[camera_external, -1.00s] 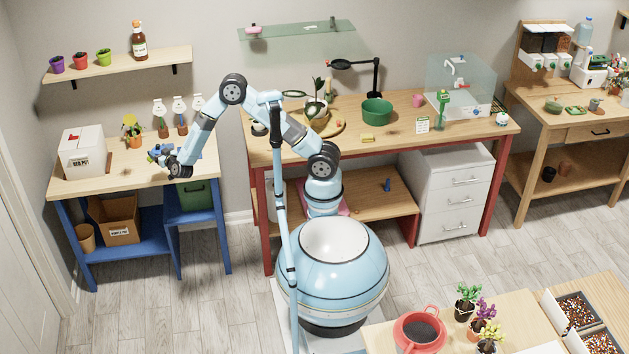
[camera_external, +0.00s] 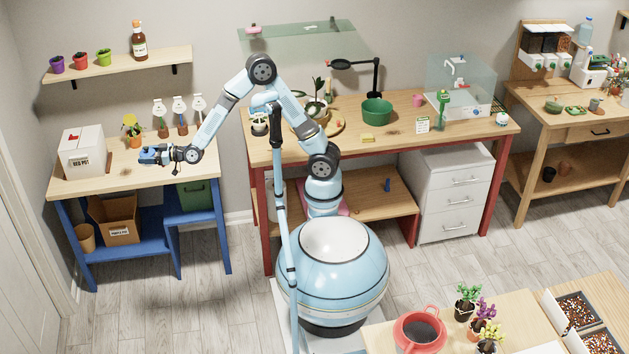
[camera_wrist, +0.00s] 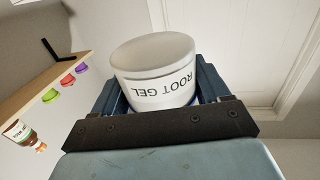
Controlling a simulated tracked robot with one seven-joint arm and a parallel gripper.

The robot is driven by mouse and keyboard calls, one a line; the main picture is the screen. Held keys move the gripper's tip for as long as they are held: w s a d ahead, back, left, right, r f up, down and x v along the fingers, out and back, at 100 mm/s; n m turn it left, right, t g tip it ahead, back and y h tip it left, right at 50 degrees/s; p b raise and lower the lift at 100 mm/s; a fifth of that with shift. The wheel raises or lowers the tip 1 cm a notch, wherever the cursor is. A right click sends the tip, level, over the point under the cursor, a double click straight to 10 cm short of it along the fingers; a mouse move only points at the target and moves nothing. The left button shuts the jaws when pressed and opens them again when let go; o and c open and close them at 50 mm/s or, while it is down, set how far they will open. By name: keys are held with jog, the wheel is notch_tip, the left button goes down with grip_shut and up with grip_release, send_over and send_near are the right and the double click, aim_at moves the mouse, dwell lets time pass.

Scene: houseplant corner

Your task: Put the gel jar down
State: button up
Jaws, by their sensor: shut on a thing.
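The gel jar (camera_wrist: 155,68) is a white round jar with dark "ROOT GEL" lettering, seen upside down in the wrist view. It sits between the blue fingers of my gripper (camera_external: 147,155), which is shut on it. In the external view my gripper points left, roughly level, above the wooden top of the blue-legged table (camera_external: 75,184). The jar is hard to make out there, and the gap between it and the tabletop cannot be judged exactly.
A white box (camera_external: 82,150) stands at the table's left. A wall shelf (camera_external: 120,65) hangs above. The table's front middle looks clear.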

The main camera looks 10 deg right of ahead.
jog(key=w+d+m+t+h, duration=0.1)
jog(key=w+d+m+t, duration=0.3)
jog(key=w, duration=0.7)
jog(key=w+d+t+h, duration=0.1)
jog(key=w+d+t, duration=0.1)
jog(key=w+d, duration=0.65)
jog(key=w+d+m+t+h, duration=0.65)
jog(key=w+d, duration=1.65)
jog(key=w, duration=0.5)
jog(key=w+d+m+h, duration=0.1)
jog(key=w+d+h, duration=0.2)
jog(key=d, duration=1.2)
jog(key=w+d+m+t+h, duration=0.1)
jog(key=w+d+m+h, duration=0.1)
jog(key=d, duration=1.4)
jog(key=w+d+m+t+h, duration=0.1)
jog(key=w+d+h, duration=0.3)
jog(key=d, duration=1.1)
jog(key=shift+w+d+m, duration=0.15)
jog(key=shift+d+m, duration=0.15)
jog(key=shift+m, duration=0.45)
